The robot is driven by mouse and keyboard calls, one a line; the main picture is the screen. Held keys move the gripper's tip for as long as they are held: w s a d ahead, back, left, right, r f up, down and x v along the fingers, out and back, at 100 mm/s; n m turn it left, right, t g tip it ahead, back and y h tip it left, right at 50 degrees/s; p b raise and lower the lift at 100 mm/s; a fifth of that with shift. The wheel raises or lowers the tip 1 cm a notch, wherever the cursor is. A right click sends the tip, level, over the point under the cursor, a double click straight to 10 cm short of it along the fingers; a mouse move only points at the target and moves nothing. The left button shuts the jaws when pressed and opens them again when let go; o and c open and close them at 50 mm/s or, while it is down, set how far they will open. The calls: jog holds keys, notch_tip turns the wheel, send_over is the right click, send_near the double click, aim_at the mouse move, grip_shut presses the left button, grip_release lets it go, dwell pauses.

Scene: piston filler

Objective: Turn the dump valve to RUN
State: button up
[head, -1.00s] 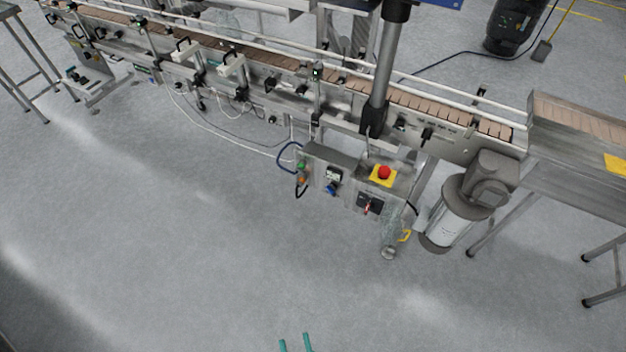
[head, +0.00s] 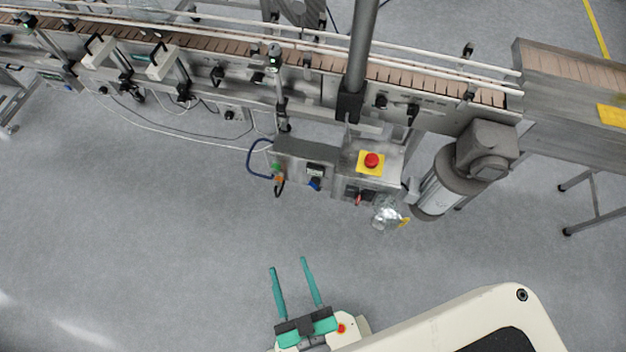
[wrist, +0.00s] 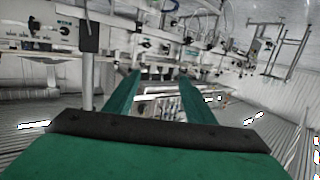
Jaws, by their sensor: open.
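I cannot make out a RUN label or tell for sure which part is the dump valve. A small yellow lever (head: 404,222) shows beside a clear, glassy part (head: 386,213) at the lower right of a steel control box (head: 305,147). The box has a blue knob (head: 315,184), a red-handled switch (head: 357,198) and a red stop button on yellow (head: 371,161). My gripper (head: 290,264) is open and empty, its teal fingers below the box in the head view, apart from it. In the wrist view, my gripper (wrist: 160,76) points toward the machine.
A conveyor (head: 230,46) runs behind the box, with a grey post (head: 361,62) rising from it. A grey motor (head: 460,170) stands right of the box. The floor (head: 130,230) at the left is clear.

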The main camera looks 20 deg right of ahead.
jog(key=w+d+f+m+h, duration=0.1)
jog(key=w+d+f+h, duration=0.25)
jog(key=w+f, duration=0.4)
jog(key=w+d+f+m+h, duration=0.15)
jog(key=w+f+h, duration=0.25)
jog(key=w+f, duration=0.4)
jog(key=n+g+h, duration=0.2)
jog(key=g+h, duration=0.2)
jog(key=g, duration=0.3)
send_near(312, 187)
jog(key=x, duration=0.9)
jog(key=shift+w+d+f, duration=0.2)
jog(key=shift+d+f, duration=0.05)
jog(key=c, duration=1)
jog(key=shift+c, duration=0.2)
